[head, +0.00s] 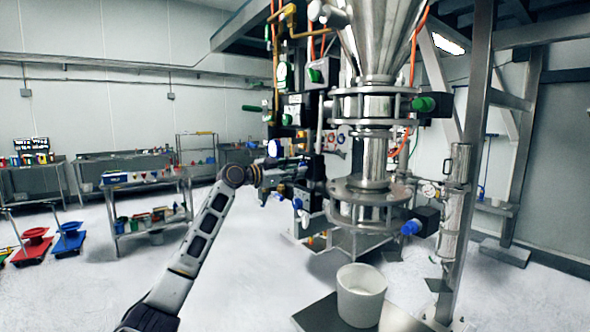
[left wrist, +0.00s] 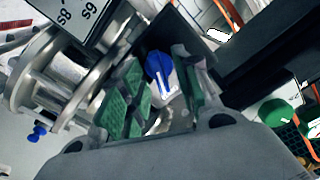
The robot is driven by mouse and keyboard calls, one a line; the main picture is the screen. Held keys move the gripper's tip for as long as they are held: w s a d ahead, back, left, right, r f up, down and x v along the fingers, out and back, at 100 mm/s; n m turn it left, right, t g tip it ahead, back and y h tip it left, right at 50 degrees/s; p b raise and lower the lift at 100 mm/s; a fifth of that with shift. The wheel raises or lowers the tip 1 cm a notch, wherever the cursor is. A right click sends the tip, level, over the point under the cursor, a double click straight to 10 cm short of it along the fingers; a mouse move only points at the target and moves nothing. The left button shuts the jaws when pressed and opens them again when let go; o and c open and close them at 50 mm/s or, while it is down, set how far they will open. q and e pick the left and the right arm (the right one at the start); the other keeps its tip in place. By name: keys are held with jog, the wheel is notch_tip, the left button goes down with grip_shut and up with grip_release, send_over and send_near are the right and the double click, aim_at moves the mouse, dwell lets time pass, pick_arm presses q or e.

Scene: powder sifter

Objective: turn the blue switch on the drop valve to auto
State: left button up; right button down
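The blue switch (left wrist: 160,68) shows in the left wrist view, a round blue knob with a white pointer face on a dark housing. My left gripper (left wrist: 163,88) is open, with one green-padded finger on each side of the switch. I cannot tell whether either pad touches it. In the head view my left gripper (head: 290,178) is at the dark control boxes left of the steel valve column (head: 372,160); the switch between its fingers cannot be made out there. The words around the switch are not readable. My right gripper is not in view.
Another blue knob (head: 410,227) sits on the lower right of the column, and a green knob (head: 424,104) higher up. A white bucket (head: 361,295) stands below the column. Steel posts (head: 474,130) rise to the right.

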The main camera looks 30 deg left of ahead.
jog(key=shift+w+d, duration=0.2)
pick_arm(q)
jog(key=shift+c, duration=0.6)
grip_shut()
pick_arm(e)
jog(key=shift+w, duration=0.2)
